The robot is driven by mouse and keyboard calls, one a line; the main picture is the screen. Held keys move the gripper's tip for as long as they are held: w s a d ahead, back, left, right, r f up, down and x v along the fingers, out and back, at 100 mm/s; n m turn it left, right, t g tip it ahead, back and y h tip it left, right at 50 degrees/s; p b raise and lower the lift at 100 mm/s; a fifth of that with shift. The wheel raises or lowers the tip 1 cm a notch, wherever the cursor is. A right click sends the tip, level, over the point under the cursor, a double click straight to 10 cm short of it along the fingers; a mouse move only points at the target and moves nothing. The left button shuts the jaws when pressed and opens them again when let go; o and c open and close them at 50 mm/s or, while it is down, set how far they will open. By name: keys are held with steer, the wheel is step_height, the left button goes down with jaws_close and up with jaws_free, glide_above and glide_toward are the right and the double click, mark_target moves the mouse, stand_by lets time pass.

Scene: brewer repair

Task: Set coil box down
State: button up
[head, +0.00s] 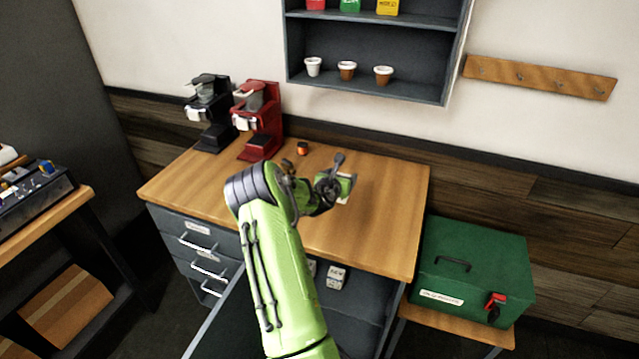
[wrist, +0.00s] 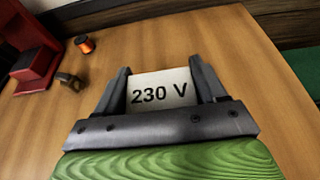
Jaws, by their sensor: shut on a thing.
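The coil box (wrist: 158,92) is a small white box marked "230 V". My gripper (wrist: 163,88) is shut on it, with one dark finger on each side. In the head view my gripper (head: 338,186) is over the middle of the wooden worktop (head: 385,215), and the box is mostly hidden there. The wrist view shows bare worktop (wrist: 190,45) beyond the box. I cannot tell whether the box touches the wood.
A red brewer (head: 262,122) and a black brewer (head: 212,112) stand at the back left. An orange spool (head: 302,148) and a small brown part (wrist: 70,82) lie near them. White boxes (head: 337,277) sit in the open drawer below. The worktop's right side is clear.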

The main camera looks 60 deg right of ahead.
step_height(320, 180, down, 6)
steer(key=shift+d+f+b, duration=0.1)
steer(key=shift+d+b, duration=0.05)
steer(key=shift+b, duration=0.15)
steer(key=shift+f, duration=0.1)
steer(key=o, duration=1.2)
